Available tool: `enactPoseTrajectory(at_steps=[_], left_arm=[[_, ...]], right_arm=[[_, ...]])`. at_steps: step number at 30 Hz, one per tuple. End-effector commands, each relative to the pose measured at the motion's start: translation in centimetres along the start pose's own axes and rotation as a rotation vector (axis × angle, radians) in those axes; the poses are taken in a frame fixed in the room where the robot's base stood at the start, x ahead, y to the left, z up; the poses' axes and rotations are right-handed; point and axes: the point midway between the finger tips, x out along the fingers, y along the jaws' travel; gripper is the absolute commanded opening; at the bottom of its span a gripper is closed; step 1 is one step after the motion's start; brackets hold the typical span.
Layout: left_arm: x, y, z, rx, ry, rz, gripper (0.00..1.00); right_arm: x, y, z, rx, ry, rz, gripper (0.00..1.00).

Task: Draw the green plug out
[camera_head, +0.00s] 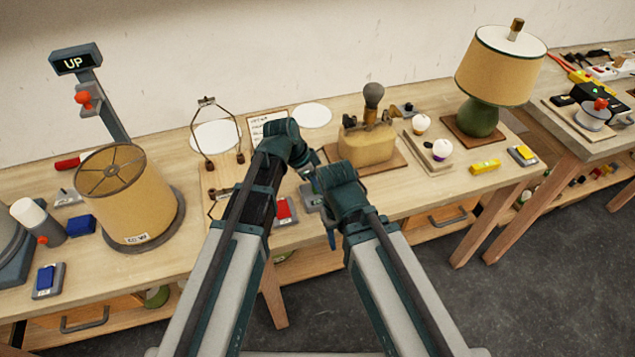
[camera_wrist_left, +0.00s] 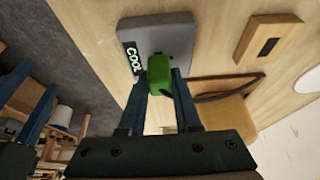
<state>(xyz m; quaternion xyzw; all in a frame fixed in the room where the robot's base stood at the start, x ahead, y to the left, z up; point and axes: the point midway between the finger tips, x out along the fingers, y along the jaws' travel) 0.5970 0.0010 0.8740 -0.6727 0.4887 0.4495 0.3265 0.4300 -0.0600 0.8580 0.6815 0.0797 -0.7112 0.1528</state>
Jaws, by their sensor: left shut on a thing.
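The green plug (camera_wrist_left: 172,72) is between the two blue fingers of my left gripper (camera_wrist_left: 166,80) in the left wrist view, and the gripper is shut on it. The plug overlaps the grey box (camera_wrist_left: 152,34) with a lit "COOL" display (camera_wrist_left: 132,58). I cannot tell whether its front is still seated in the box. In the head view my left arm hides most of this spot.
A wire frame (camera_head: 207,130), a tan lamp base (camera_head: 366,143) and bulbs (camera_head: 421,123) stand on the table around my arms. A red block (camera_head: 286,210) is close to my left forearm.

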Motion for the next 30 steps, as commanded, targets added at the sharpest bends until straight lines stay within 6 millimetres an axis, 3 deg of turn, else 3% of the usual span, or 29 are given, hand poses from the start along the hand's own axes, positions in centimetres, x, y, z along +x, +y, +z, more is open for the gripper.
enactPoseTrajectory(at_steps=[17,30], left_arm=[[-0.4,0.0,-0.2,0.0,0.0,0.0,0.0],[-2.2,0.0,-0.9,0.0,0.0,0.0,0.0]], right_arm=[[-0.5,0.1,0.0,0.0,0.0,0.0,0.5],[-2.4,0.2,0.1,0.0,0.0,0.0,0.5]])
